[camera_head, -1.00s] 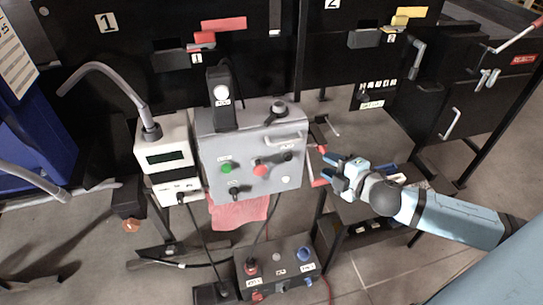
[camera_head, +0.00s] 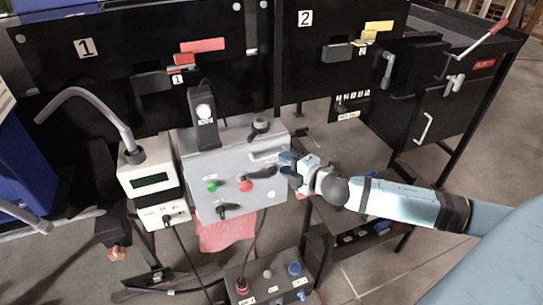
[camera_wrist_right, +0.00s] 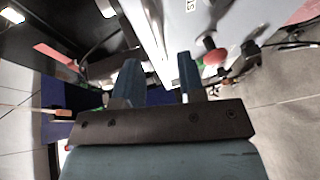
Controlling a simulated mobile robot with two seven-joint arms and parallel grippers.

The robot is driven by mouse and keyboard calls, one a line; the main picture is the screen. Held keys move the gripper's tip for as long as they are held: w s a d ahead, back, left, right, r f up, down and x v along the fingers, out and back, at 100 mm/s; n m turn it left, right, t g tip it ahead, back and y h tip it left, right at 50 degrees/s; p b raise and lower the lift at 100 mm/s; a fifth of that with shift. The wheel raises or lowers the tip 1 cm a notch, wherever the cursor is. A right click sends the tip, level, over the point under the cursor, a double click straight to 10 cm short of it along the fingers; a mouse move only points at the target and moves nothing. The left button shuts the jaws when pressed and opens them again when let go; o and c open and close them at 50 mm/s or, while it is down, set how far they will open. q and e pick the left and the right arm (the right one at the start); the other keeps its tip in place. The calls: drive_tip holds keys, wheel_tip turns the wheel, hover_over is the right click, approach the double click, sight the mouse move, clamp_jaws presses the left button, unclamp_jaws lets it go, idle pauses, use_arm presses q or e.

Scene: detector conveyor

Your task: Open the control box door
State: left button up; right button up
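The grey control box (camera_head: 205,165) stands in the middle of the head view, with a green button, a red button and black knobs on its front. Its light handle (camera_head: 266,155) is at the upper right of that front, and the door looks shut. My right gripper (camera_head: 286,165) is at the box's right edge, close to the handle's right end. In the right wrist view its two fingers (camera_wrist_right: 158,82) are apart. The box front (camera_wrist_right: 235,25) and red button (camera_wrist_right: 210,52) lie ahead and right of them. I cannot tell whether a finger touches the handle. My left gripper is not visible.
A white meter (camera_head: 150,180) stands left of the box. A second button box (camera_head: 270,278) is below. Black panels marked 1 (camera_head: 130,70) and 2 (camera_head: 330,40) rise behind. A grey table (camera_head: 350,150) lies to the right, under my right arm.

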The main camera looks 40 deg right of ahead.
sight(271, 157)
drive_tip(key=shift+x, duration=3.05)
drive_tip(key=shift+a, duration=0.1)
clamp_jaws()
